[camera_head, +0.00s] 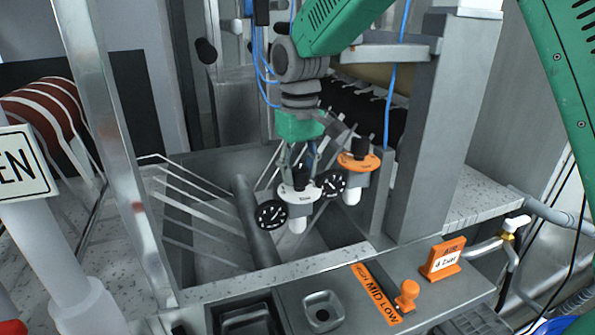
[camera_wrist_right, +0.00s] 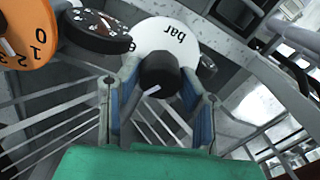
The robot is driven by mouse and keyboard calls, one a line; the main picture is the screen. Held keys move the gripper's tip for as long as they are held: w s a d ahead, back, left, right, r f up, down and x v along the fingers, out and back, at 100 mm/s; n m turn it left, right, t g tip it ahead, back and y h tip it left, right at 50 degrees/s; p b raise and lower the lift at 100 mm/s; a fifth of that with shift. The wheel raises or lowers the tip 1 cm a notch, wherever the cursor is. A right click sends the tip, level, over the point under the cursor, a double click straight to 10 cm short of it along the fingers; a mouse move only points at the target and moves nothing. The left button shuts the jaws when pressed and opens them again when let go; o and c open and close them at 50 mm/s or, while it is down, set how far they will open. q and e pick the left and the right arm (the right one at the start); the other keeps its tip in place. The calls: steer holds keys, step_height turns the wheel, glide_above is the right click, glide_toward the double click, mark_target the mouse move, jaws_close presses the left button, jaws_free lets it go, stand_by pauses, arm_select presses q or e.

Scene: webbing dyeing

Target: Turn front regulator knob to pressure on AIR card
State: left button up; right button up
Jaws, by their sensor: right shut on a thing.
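The front regulator has a white round plate (camera_head: 285,193) marked "bar" and a black knob (camera_head: 300,178) on top. A round black gauge (camera_head: 271,214) is at its left. My right gripper (camera_head: 299,164) comes down from above and is shut on this knob. In the right wrist view, the knob (camera_wrist_right: 160,75) with a white mark sits between the two fingers, below the white plate (camera_wrist_right: 165,38). The orange AIR card (camera_head: 443,260) stands on the ledge at the right and reads "4 bar". My left gripper is out of view.
A second regulator with an orange plate (camera_head: 350,161) and black knob stands close behind to the right, with its own gauge (camera_head: 332,184). A grey post (camera_head: 430,130) rises at the right. An orange lever (camera_head: 407,293) sits by a "MID LOW" label (camera_head: 377,294).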

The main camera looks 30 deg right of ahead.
mark_target(300, 168)
steer(key=shift+r, duration=0.1)
stand_by(0.3)
steer(key=o, duration=1.1)
steer(key=shift+s, duration=0.1)
step_height(300, 168, up, 12)
steer(key=shift+f, duration=0.1)
